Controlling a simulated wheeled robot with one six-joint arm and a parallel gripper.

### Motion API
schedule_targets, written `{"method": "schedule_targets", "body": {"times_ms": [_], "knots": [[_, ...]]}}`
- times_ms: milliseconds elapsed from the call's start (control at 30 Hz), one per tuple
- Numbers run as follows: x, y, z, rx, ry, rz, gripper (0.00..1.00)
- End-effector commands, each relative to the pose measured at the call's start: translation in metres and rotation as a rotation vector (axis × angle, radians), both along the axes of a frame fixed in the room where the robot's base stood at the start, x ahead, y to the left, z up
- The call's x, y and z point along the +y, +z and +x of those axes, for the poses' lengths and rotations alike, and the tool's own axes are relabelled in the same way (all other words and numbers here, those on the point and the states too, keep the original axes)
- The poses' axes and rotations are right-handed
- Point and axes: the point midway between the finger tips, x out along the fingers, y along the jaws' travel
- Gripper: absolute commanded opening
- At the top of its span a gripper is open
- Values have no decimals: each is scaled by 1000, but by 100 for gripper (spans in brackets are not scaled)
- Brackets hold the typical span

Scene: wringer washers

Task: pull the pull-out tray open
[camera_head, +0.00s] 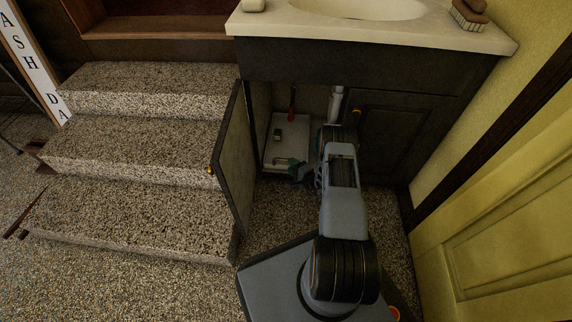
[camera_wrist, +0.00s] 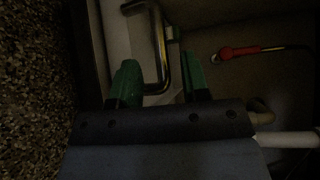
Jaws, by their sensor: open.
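The pull-out tray (camera_head: 297,148) is pale and sits inside the open left half of the cabinet under the sink. Its front bears a metal bar handle (camera_wrist: 161,45), clear in the wrist view. My gripper (camera_head: 294,165) is at the tray's front, low in the cabinet opening. In the wrist view my gripper (camera_wrist: 160,82) has its two green fingers apart, and the near end of the handle shows between their tips. I cannot tell whether a finger touches it. My forearm hides the right part of the tray in the head view.
The cabinet door (camera_head: 234,160) stands open left of my arm, beside the speckled steps (camera_head: 140,145). A red-handled tool (camera_head: 292,103) and a small dark-and-pale item (camera_head: 277,134) are in the cabinet. A pale pipe (camera_head: 335,103) hangs near my wrist. The right door (camera_head: 395,135) is shut.

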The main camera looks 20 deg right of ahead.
Motion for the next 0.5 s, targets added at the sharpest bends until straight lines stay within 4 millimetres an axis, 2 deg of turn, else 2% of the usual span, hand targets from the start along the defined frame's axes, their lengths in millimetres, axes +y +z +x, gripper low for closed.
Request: {"method": "schedule_targets", "body": {"times_ms": [200, 500], "knots": [[8, -6, 28, 0, 1, 0, 42], [12, -6, 42, 0, -1, 1, 42]]}}
